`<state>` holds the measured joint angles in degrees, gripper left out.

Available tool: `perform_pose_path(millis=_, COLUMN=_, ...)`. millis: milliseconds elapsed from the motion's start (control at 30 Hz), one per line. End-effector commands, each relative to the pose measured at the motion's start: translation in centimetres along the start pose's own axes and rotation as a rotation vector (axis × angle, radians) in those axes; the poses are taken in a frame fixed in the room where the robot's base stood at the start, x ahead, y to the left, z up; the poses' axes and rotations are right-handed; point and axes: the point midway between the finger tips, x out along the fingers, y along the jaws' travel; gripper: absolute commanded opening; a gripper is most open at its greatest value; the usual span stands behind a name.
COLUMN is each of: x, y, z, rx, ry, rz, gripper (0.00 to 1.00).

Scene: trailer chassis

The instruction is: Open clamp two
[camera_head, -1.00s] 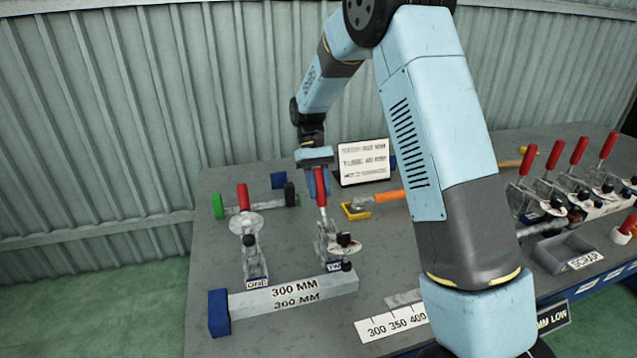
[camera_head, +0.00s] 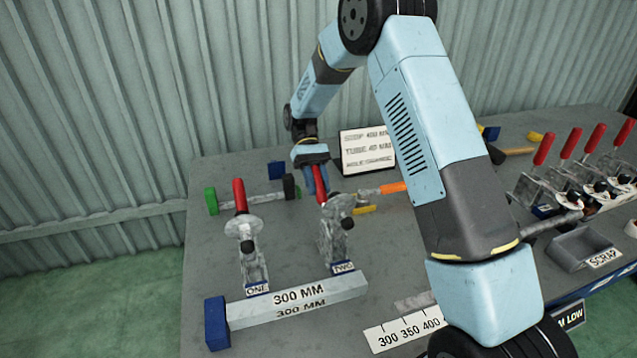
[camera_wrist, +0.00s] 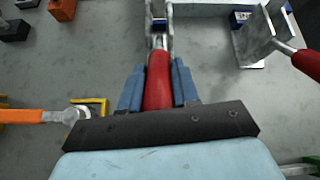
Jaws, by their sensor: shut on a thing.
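Clamp two (camera_head: 338,232) stands on the grey bench behind the label "TWO". Its red handle (camera_head: 320,182) leans up and back into my gripper (camera_head: 315,180). In the wrist view the red handle (camera_wrist: 158,80) lies between the two blue fingers of my gripper (camera_wrist: 158,88), which are shut on it. The clamp's arm and black-tipped spindle are raised off the bar. Clamp one (camera_head: 246,240), behind the label "ONE", has its red handle (camera_head: 240,195) standing upright, with nothing holding it.
The "300 MM" bar (camera_head: 330,290) lies in front of both clamps against a blue block (camera_head: 215,322). A sign (camera_head: 367,152) stands behind. More red-handled clamps (camera_head: 570,150) and a scrap tray (camera_head: 580,245) are at right.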

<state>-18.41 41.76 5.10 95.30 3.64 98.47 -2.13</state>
Motion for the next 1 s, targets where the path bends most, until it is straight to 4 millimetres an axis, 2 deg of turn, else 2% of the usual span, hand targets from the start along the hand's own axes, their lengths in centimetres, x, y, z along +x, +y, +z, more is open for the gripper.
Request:
perform_pose_path(millis=33, x=-0.1, y=0.7, z=-0.1, rx=0.011, ry=0.004, rz=0.001, gripper=0.00)
perform_pose_path(millis=200, x=0.0, y=0.5, z=-0.2, rx=0.010, ry=0.002, rz=0.005, gripper=0.00)
perform_pose_path(millis=233, x=0.0, y=0.5, z=-0.2, rx=0.010, ry=0.002, rz=0.005, gripper=0.31)
perform_pose_path(millis=500, x=0.1, y=-0.1, z=-0.2, rx=0.003, ry=-0.001, rz=0.008, gripper=0.56)
perform_pose_path(millis=800, x=-0.1, y=-0.3, z=-0.2, rx=0.000, ry=-0.001, rz=0.009, gripper=0.56)
perform_pose_path(millis=1000, x=-2.5, y=-0.3, z=-0.3, rx=0.000, ry=0.000, rz=0.008, gripper=0.56)
